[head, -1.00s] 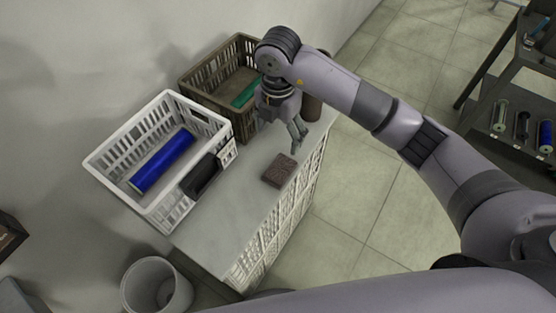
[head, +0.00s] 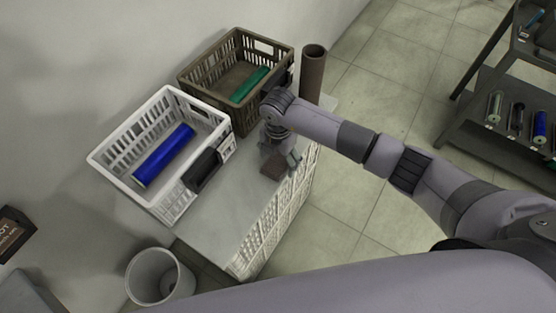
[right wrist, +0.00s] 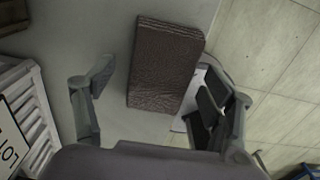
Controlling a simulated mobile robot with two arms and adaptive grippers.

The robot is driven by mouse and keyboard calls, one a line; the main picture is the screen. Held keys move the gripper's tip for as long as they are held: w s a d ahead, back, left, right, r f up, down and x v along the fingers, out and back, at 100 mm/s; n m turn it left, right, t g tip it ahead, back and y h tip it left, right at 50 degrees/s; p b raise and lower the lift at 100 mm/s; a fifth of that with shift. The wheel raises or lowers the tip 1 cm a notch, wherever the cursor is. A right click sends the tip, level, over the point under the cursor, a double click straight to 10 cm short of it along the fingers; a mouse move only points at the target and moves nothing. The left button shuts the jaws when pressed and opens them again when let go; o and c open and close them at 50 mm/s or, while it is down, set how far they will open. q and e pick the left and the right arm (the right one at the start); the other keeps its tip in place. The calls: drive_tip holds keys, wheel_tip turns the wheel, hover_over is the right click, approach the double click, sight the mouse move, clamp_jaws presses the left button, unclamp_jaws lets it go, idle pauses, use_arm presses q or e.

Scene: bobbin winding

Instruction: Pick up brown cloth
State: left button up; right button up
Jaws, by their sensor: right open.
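The brown cloth (head: 276,166), a folded dark brown rectangle, lies flat on the grey table top (head: 222,208) near its right edge. In the right wrist view the cloth (right wrist: 164,64) lies just ahead of and between the spread fingers. My right gripper (head: 284,157) is right over the cloth and partly hides it in the head view. In the right wrist view the right gripper (right wrist: 160,98) is open and empty. The left gripper is not in view.
A white crate (head: 136,190) holds a blue bobbin (head: 163,155). A brown crate (head: 207,70) holds a green bobbin (head: 249,84). A brown tube (head: 313,72) stands upright at the table's far end. A bin (head: 140,262) stands below the near end. The table's front middle is clear.

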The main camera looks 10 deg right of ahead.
sight(278, 161)
drive_tip(key=shift+c, duration=0.2)
drive_tip(key=c, duration=1.1)
drive_tip(key=shift+r, duration=0.1)
wheel_tip(278, 161, up, 20)
drive_tip(key=b, duration=0.2)
drive_tip(key=o, duration=0.5)
drive_tip(key=shift+c, duration=0.2)
drive_tip(key=c, duration=0.4)
drive_tip(key=shift+f, duration=0.2)
drive_tip(key=shift+c, duration=0.2)
